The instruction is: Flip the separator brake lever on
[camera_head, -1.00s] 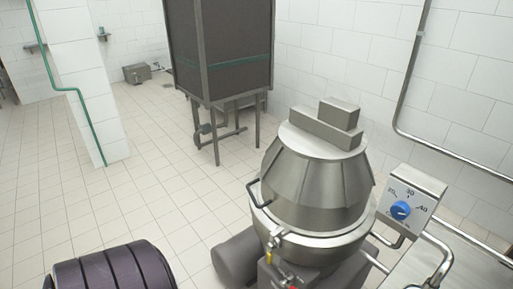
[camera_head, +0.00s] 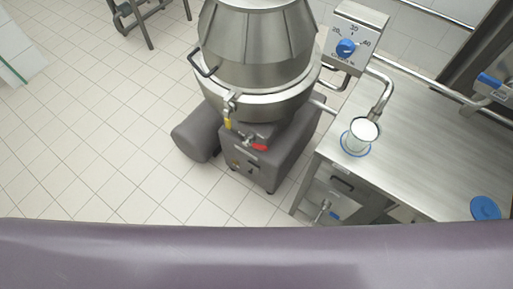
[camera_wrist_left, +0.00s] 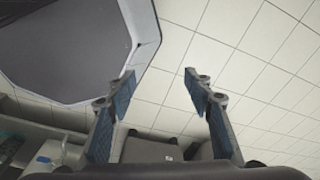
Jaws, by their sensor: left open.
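The steel separator (camera_head: 258,60) stands upright at the upper middle of the head view, on a grey base (camera_head: 265,160). A red-handled lever (camera_head: 258,147) sits low on its front. A short yellow handle (camera_head: 228,123) hangs beside a clamp to its upper left. I cannot tell for sure which is the brake lever. A dark bar handle (camera_head: 203,65) sticks out on the bowl's left side. My left gripper (camera_wrist_left: 159,78) shows in the left wrist view, open, with nothing between its fingertips. It is not seen in the head view. My right gripper is in neither view.
A control box with a blue knob (camera_head: 346,47) stands right of the separator. A white cup (camera_head: 361,134) stands on the steel table (camera_head: 420,135) under a bent pipe (camera_head: 381,92). Tiled floor (camera_head: 100,140) lies free on the left. A purple-grey surface covers the bottom.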

